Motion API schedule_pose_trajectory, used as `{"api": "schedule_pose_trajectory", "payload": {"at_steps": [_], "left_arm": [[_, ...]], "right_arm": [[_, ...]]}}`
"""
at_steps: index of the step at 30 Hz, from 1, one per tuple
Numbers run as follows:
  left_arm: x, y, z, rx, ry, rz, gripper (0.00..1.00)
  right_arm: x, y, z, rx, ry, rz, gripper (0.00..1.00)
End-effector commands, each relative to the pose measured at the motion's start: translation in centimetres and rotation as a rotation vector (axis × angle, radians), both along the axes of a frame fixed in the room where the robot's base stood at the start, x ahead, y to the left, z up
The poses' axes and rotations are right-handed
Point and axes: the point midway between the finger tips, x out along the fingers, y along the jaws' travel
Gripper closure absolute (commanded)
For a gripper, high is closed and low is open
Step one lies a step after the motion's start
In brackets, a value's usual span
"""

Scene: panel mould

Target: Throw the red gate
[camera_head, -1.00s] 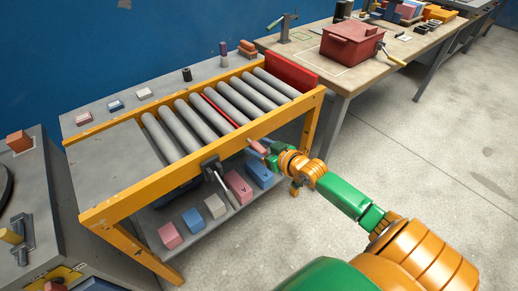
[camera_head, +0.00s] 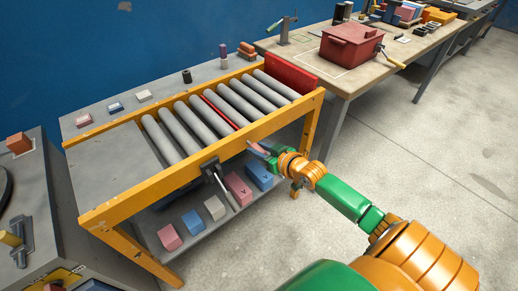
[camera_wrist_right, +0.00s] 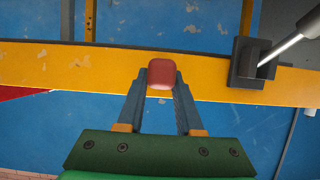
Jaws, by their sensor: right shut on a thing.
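My right gripper (camera_head: 258,148) is at the near yellow rail of the roller conveyor. It also shows in the right wrist view (camera_wrist_right: 161,80), with its fingers shut on a red knob (camera_wrist_right: 162,73) in front of the rail. What the knob is fixed to is hidden behind it. A thin red bar (camera_head: 219,111) lies between the grey rollers. A larger red plate (camera_head: 291,74) stands upright across the conveyor's far right end. I cannot tell from the frames which of these is the red gate. My left gripper is not in view.
A dark bracket (camera_head: 210,164) with a pale rod is on the near rail left of my gripper; it also shows in the wrist view (camera_wrist_right: 249,63). Several blocks lie on the lower shelf (camera_head: 188,245). A wooden bench (camera_head: 345,82) stands to the right. The floor at right is clear.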

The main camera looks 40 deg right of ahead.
Motion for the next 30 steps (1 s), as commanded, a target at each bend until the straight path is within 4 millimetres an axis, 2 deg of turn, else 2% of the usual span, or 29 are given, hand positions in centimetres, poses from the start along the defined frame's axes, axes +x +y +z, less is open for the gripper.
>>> {"api": "schedule_pose_trajectory", "payload": {"at_steps": [26, 30], "left_arm": [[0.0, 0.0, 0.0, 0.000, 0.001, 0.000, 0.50], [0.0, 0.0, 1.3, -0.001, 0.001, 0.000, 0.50]], "right_arm": [[0.0, 0.0, 0.0, -0.001, 0.001, 0.000, 1.00], [0.0, 0.0, 1.2, 0.000, 0.001, -0.001, 1.00]]}}
